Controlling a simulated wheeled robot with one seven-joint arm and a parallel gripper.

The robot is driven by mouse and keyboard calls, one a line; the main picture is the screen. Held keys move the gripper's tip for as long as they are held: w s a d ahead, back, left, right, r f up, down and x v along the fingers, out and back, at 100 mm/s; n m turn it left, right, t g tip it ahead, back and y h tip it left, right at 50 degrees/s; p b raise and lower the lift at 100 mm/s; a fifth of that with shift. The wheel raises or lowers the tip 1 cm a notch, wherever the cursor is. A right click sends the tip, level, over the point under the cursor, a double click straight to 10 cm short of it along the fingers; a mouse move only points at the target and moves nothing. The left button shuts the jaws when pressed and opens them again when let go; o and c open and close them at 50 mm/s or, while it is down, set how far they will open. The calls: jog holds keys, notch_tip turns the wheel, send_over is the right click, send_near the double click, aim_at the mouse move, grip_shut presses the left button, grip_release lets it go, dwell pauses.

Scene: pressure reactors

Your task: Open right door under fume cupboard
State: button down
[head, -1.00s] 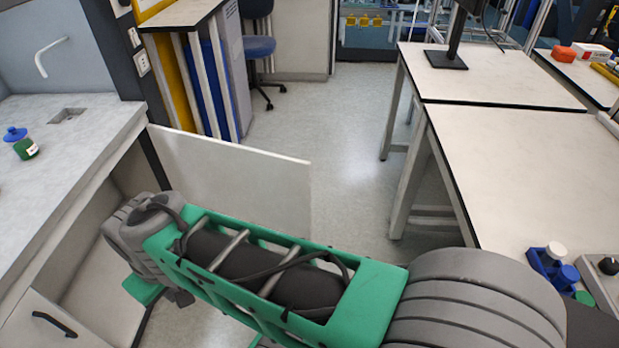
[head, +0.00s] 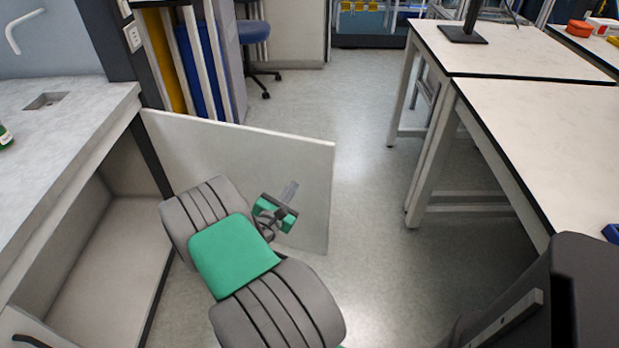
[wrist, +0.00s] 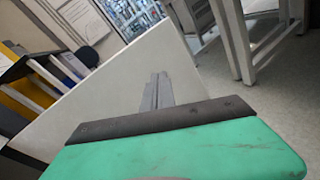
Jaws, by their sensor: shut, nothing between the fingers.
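The right door (head: 240,165) under the fume cupboard stands swung wide open, out from the cabinet's far side post. Its white panel also shows in the wrist view (wrist: 125,85), close in front of my gripper. My gripper (head: 290,188) is shut and empty, with its fingertips near the inner face of the door; I cannot tell whether they touch it. The shut fingers also show in the wrist view (wrist: 157,88). The cabinet opening (head: 110,230) beside the door is exposed and its visible floor is bare. The right door's handle is not visible.
The left door (head: 25,335) with a dark handle is at the lower left. The fume cupboard worktop (head: 70,110) lies above. White tables (head: 545,130) stand on the right, with clear floor (head: 375,215) between. A blue chair (head: 252,32) stands behind.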

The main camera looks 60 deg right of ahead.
jog(key=s+f+n+t, duration=0.1)
jog(key=f+n, duration=0.1)
jog(key=n, duration=0.1)
jog(key=n+h+p, duration=0.1)
jog(key=n+p, duration=0.1)
send_near(313, 157)
jog(key=d, duration=0.4)
jog(key=w+d, duration=0.1)
jog(key=d, duration=0.1)
jog(key=shift+d+f, duration=0.1)
jog(key=shift+d, duration=0.3)
jog(key=shift+w+d, duration=0.1)
